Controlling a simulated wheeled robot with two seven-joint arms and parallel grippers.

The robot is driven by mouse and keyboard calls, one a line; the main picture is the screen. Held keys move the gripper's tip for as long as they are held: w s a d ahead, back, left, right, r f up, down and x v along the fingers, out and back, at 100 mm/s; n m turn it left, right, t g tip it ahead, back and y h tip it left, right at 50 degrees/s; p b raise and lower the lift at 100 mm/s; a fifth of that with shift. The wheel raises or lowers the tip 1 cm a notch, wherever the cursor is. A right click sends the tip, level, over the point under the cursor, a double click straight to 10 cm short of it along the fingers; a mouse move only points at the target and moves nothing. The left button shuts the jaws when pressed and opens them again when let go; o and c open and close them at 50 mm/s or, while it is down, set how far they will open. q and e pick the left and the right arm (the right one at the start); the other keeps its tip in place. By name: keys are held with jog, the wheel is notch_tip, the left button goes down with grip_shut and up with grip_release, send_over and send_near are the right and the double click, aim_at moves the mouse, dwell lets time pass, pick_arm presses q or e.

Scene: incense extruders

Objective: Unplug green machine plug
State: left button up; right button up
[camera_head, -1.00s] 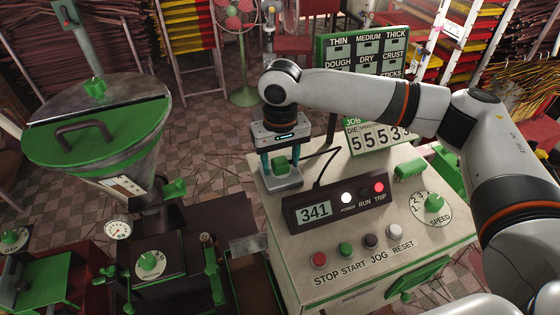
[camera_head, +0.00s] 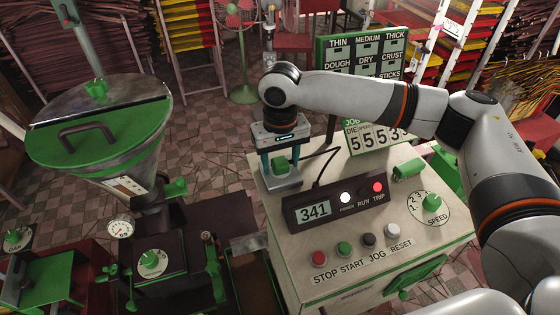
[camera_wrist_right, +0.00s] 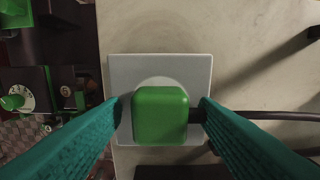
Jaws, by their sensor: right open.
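The green plug (camera_head: 282,163) sits in a grey-white square socket plate (camera_head: 284,181) at the far left corner of the control cabinet top. It also shows in the right wrist view (camera_wrist_right: 160,115), with a dark cord leaving it to the right. My right gripper (camera_head: 279,166) points down over the plug. In the right wrist view its teal fingers (camera_wrist_right: 160,117) stand apart on either side of the plug, and I cannot tell whether they touch it. My left gripper is not in view.
The display box (camera_head: 336,203) reading 341 stands in front of the socket. A counter sign (camera_head: 378,137) stands behind to the right. Buttons and a speed dial (camera_head: 431,207) lie nearer. A hopper with a green lid (camera_head: 98,125) stands at left.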

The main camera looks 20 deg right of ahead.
aim_at(280, 161)
jog(key=shift+c, duration=0.5)
grip_shut()
jog(key=shift+r+p, duration=3.05)
jog(key=shift+p, duration=1.25)
